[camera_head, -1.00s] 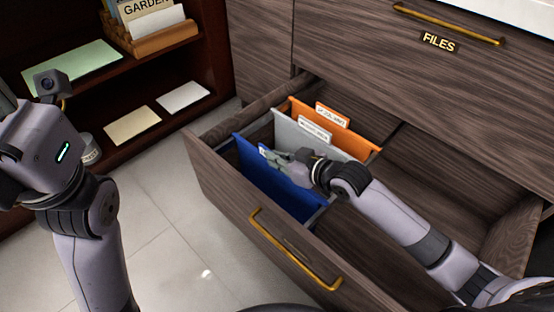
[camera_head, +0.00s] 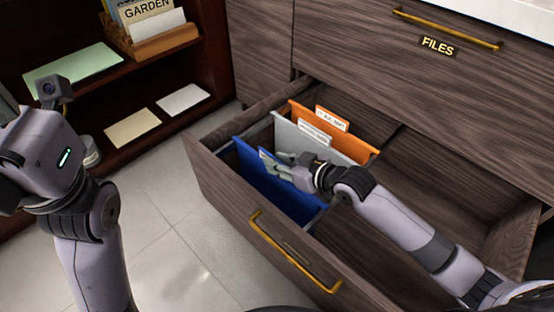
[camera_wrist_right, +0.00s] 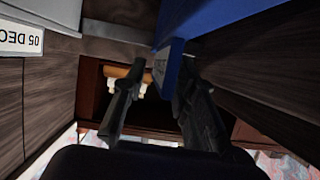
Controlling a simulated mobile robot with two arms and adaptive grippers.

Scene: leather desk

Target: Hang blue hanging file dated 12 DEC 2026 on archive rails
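The blue hanging file (camera_head: 282,194) hangs in the open drawer, at the front of the row of files. Its tab (camera_wrist_right: 168,60) shows edge-on in the right wrist view, and its date cannot be read. My right gripper (camera_head: 273,164) is at the file's top edge, on the side facing the grey file. In the right wrist view its two fingers (camera_wrist_right: 158,75) stand apart, with the tab's edge near the right finger. The archive rails (camera_wrist_right: 118,32) show in part as a grey metal bar. My left wrist is at the left edge; its fingers are out of view.
A grey file (camera_head: 290,132) and an orange file (camera_head: 352,147) hang behind the blue one. The drawer's right part (camera_head: 440,170) is empty. A dark shelf (camera_head: 100,85) at left holds papers and a wooden box (camera_head: 165,40).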

